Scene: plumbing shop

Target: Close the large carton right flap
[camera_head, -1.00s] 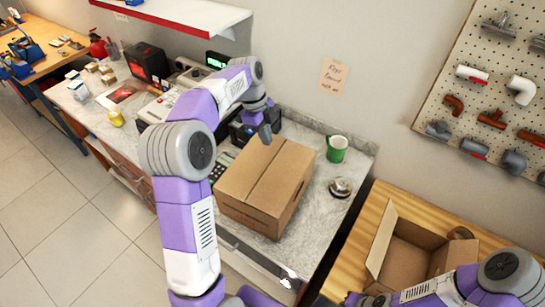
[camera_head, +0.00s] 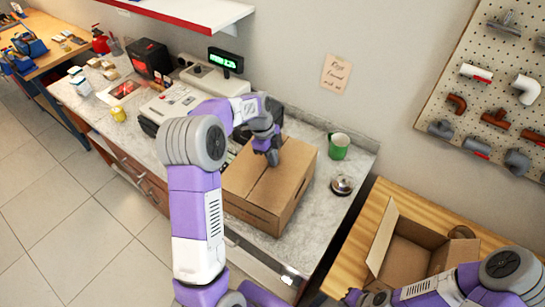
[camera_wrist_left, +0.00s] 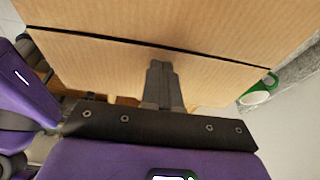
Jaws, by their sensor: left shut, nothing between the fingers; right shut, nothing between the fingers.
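The large brown carton (camera_head: 290,205) stands on the marble counter. Its two top flaps lie about flat, with a narrow dark seam between them. The seam also shows in the left wrist view, across the cardboard top (camera_wrist_left: 120,22). My left gripper (camera_head: 272,158) is shut and empty over the carton's top, towards its far end. In the left wrist view its fingers (camera_wrist_left: 160,65) lie against or just above the flap on the near side of the seam; I cannot tell if they touch. My right gripper (camera_head: 356,298) is shut and empty at the bottom, away from this carton.
A smaller open carton (camera_head: 408,262) stands on the wooden table at the right. A green mug (camera_head: 338,147) and a bell (camera_head: 342,185) sit to the right of the large carton. The cash register (camera_head: 170,103) stands to its left. A shelf (camera_head: 190,12) hangs above.

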